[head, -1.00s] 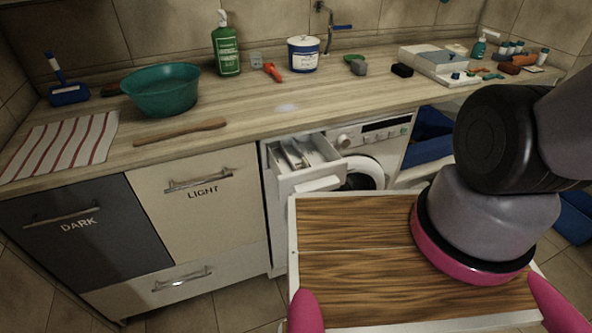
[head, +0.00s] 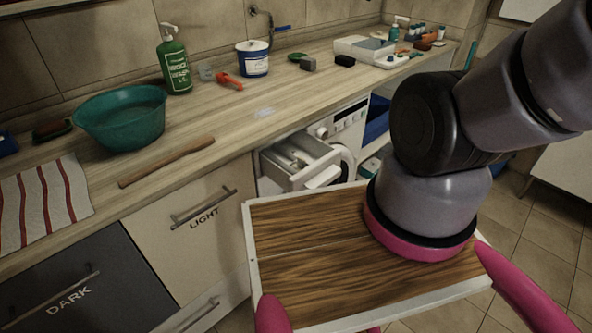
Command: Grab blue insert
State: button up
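The open detergent drawer (head: 290,181) juts out of the washing machine (head: 347,125). Pale compartments show inside the drawer, but no clearly blue insert can be made out there. A white tray-like box (head: 349,47) on the far counter holds a flat grey-blue piece (head: 371,44); I cannot tell whether this is the insert. My arm rises from the wooden-topped base and leaves the picture at upper right. My gripper is outside the view.
The wooden counter (head: 232,150) carries a green basin (head: 122,117), a green bottle (head: 174,60), a blue-and-white tub (head: 252,59), a red tool (head: 229,81) and a wooden stick (head: 167,161). Cabinets marked LIGHT (head: 195,206) and DARK (head: 88,284) stand below. Open floor (head: 540,230) lies right.

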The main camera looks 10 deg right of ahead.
aim_at(301, 164)
jog(key=l+u, duration=0.45)
jog(key=l, duration=1.15)
jog(key=i, duration=0.05)
